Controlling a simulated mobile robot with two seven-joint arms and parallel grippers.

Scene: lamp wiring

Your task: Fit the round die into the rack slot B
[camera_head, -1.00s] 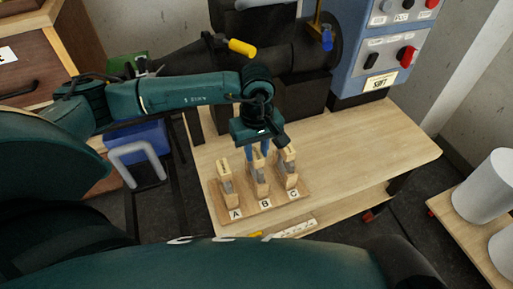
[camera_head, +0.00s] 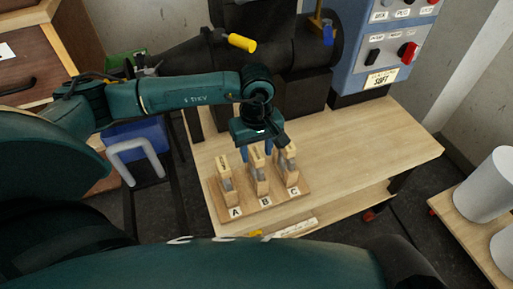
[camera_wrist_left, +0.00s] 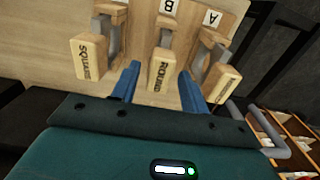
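The round die, a wooden block marked ROUND (camera_wrist_left: 159,72) with a grey metal part, stands at slot B of the rack (camera_head: 262,208). It also shows in the head view (camera_head: 255,158). My left gripper (camera_wrist_left: 158,78) is open, with one blue finger on each side of the die and a visible gap to each. In the head view the left gripper (camera_head: 256,150) is over slot B. How deep the die sits in the slot is hidden. My right gripper is not in view.
The block marked SQUARE (camera_wrist_left: 89,57) stands at slot C and another block (camera_head: 224,172) at slot A, both close to my fingers. The bench top (camera_head: 370,150) is clear to the right. A blue machine with switches (camera_head: 385,50) stands behind.

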